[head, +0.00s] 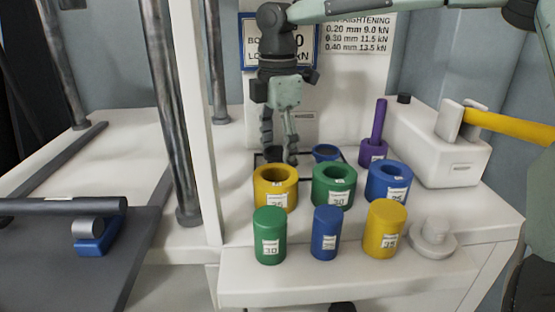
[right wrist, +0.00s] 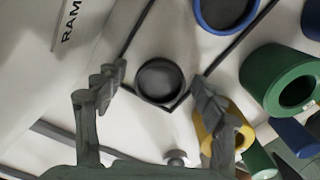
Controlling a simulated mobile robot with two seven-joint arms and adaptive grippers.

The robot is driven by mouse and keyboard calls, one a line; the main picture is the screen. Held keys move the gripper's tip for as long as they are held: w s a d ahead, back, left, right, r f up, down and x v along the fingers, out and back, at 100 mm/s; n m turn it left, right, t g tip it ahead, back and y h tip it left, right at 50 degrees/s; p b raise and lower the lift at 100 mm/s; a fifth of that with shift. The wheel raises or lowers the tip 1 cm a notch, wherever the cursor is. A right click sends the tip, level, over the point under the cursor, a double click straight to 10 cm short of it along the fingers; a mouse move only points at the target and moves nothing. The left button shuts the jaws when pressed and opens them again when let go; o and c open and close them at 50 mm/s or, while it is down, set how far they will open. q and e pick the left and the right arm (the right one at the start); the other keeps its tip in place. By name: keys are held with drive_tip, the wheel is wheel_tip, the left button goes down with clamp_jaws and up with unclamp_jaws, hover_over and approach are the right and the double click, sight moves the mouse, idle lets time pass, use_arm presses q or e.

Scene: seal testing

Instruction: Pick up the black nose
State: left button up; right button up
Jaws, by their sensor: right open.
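The black nose looks to be a round black cup-like piece (right wrist: 160,82) with a dark hollow top, in the right wrist view. It stands inside a corner of a thin black frame on the white surface. My right gripper (right wrist: 160,78) is open, with one finger on each side of the cup in that view and no visible contact. In the head view my right gripper (head: 279,148) points down behind the yellow ring. A dark piece (head: 272,154) shows there partly, mostly hidden by the fingers. My left gripper is not in view.
A blue-rimmed dark cup (head: 326,152) stands just right of the gripper. Yellow (head: 276,188), green (head: 334,186) and blue (head: 389,182) rings stand in front, with coloured cylinders before them. A purple post (head: 376,135) and a white box (head: 450,150) stand right. A metal column (head: 172,110) stands left.

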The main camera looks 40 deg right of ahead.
drive_tip(key=c, duration=1.5)
drive_tip(key=shift+r, duration=0.1)
